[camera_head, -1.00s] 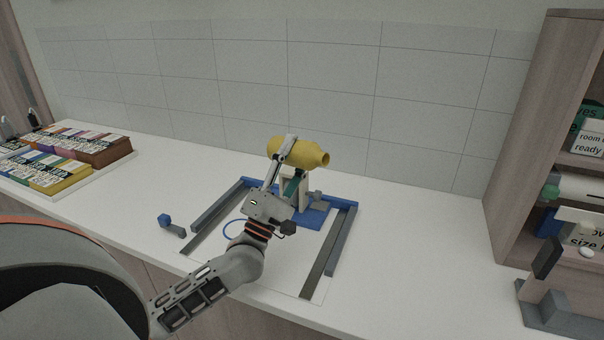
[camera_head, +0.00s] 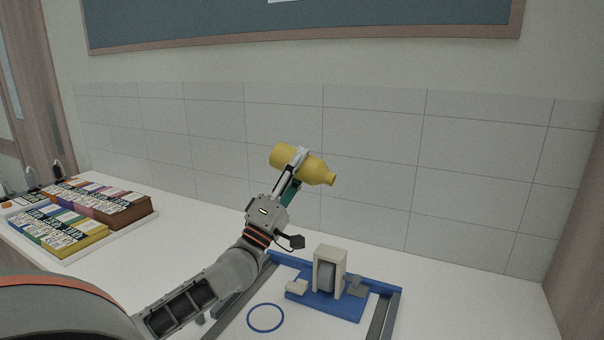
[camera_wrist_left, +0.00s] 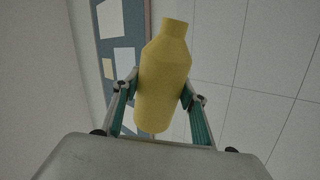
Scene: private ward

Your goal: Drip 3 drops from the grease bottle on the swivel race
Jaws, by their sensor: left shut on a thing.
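The grease bottle is a yellow bottle (camera_head: 313,169) with a narrower neck. My left gripper (camera_head: 291,170) is shut around its body and holds it in the air. It lies nearly on its side, with the neck to the right and slightly down. The left wrist view shows the bottle (camera_wrist_left: 165,85) between the two fingers (camera_wrist_left: 160,98). Below it on the counter stands a caster-like piece: a cream fork (camera_head: 330,258) around a grey wheel (camera_head: 326,277), on a blue base (camera_head: 322,303). I cannot make out the swivel race for certain. My right gripper is not in view.
A grey and blue frame (camera_head: 391,312) borders the blue base. A blue ring (camera_head: 265,318) lies flat inside it. A tray of boxes (camera_head: 125,224) stands at the left. A tiled wall (camera_head: 380,150) is behind. Counter at the far right (camera_head: 480,290) is clear.

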